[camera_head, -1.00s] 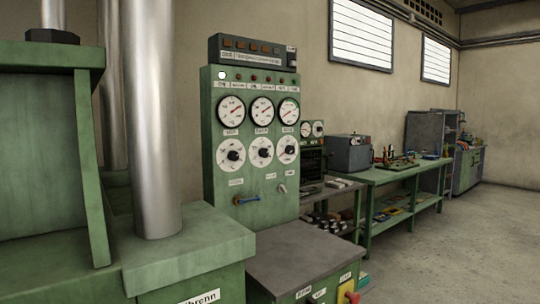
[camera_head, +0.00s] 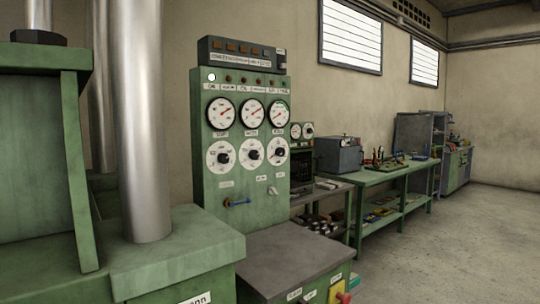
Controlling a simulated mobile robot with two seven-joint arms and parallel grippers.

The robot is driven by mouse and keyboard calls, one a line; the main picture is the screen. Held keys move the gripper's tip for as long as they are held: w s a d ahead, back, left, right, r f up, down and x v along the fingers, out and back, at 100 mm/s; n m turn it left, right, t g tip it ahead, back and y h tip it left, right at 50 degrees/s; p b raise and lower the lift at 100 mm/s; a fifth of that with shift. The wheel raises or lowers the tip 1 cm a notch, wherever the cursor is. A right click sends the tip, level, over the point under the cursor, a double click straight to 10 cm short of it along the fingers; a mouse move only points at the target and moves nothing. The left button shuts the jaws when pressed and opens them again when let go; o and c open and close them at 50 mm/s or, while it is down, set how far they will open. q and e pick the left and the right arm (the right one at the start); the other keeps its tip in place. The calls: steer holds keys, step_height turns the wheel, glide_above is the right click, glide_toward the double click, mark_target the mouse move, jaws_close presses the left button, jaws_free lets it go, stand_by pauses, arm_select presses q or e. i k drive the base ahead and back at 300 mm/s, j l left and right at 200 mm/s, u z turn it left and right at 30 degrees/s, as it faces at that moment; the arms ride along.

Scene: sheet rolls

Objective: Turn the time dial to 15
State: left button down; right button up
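A green control panel (camera_head: 241,185) stands upright in the middle left of the head view. It has a row of three gauges with red needles on top, the middle one a round gauge (camera_head: 252,112). Below is a row of three white dials with black knobs: a left dial (camera_head: 221,156), a middle dial (camera_head: 250,153) and a right dial (camera_head: 278,151). Their labels are too small to read, so I cannot tell which is the time dial or its setting. Neither of my grippers is in view.
A green machine with a thick metal column (camera_head: 143,120) stands at the near left. A grey-topped cabinet (camera_head: 290,255) with a red knob is in front of the panel. A green workbench (camera_head: 385,178) runs along the wall. The floor (camera_head: 450,245) at right is clear.

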mark_target(279, 151)
steer(key=i+l+z, duration=0.3)
steer(key=l, duration=0.3)
steer(key=i+l+z, duration=0.8)
steer(key=i+z, duration=0.55)
steer(key=i, duration=0.2)
steer(key=i+l+u, duration=0.1)
steer(key=i, duration=1.1)
steer(key=i+u, duration=0.4)
steer(key=i+l+u, duration=0.15)
steer(key=i+u, duration=0.25)
steer(key=i, duration=0.15)
steer(key=i+u, duration=0.2)
steer(key=u, duration=0.2)
steer(key=i+u, duration=0.15)
steer(key=u, duration=0.25)
steer(key=i+l+u, duration=0.1)
steer(key=u, duration=0.25)
steer(key=i+u, duration=0.2)
steer(key=u, duration=0.15)
steer(key=i+l+u, duration=0.1)
steer(key=i+u, duration=0.15)
steer(key=u, duration=0.15)
steer(key=i+l+u, duration=0.15)
steer(key=u, duration=0.2)
